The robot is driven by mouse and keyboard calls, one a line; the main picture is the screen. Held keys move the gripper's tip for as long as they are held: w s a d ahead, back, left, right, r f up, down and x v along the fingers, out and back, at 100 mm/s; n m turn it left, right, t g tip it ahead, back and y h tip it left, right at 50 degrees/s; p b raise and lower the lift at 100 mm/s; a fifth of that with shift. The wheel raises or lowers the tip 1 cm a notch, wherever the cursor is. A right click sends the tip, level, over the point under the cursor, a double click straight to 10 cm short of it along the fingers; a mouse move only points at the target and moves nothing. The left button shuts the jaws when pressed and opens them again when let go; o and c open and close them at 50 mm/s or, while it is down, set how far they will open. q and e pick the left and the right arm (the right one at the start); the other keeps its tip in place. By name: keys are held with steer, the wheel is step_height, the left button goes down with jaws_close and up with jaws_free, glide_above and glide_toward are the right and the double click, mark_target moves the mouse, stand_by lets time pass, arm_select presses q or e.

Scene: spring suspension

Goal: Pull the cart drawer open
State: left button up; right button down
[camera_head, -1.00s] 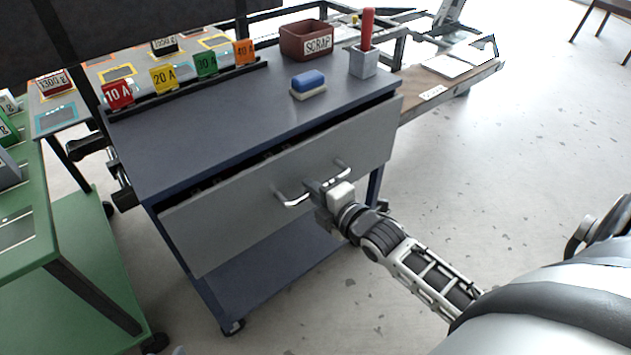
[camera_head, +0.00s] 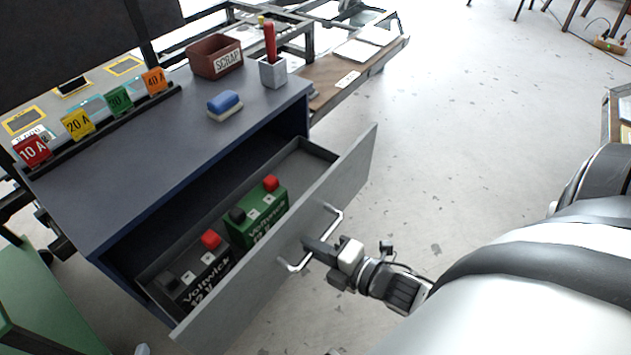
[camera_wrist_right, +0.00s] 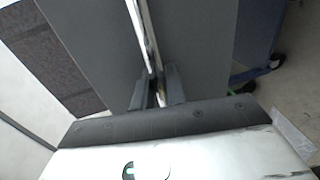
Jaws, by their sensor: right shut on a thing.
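The cart (camera_head: 120,150) has a dark blue top, and its grey drawer (camera_head: 345,177) stands well open toward me. A silver bar handle (camera_head: 331,221) runs along the drawer front. My right gripper (camera_head: 312,247) is shut on the handle near its middle. In the right wrist view the two fingers (camera_wrist_right: 157,88) close around the shiny handle bar (camera_wrist_right: 147,40) in front of the grey drawer face. Inside the drawer lie a green battery (camera_head: 258,222) and a black battery (camera_head: 200,275), both with red caps. My left gripper is not in view.
On the cart top stand a brown SCRAP bin (camera_head: 214,58), a grey cup (camera_head: 272,72) with a red-handled tool, a blue eraser (camera_head: 224,103) and coloured ampere cards (camera_head: 78,124). A green table (camera_head: 40,300) is at left.

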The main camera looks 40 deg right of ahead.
steer(key=shift+s, duration=0.15)
steer(key=c, duration=1.5)
jaws_free()
steer(key=shift+o, duration=0.2)
arm_select(q)
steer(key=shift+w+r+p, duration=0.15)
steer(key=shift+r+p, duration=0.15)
steer(key=shift+p, duration=0.6)
arm_select(e)
steer(key=v, duration=1.6)
steer(key=shift+f, duration=0.1)
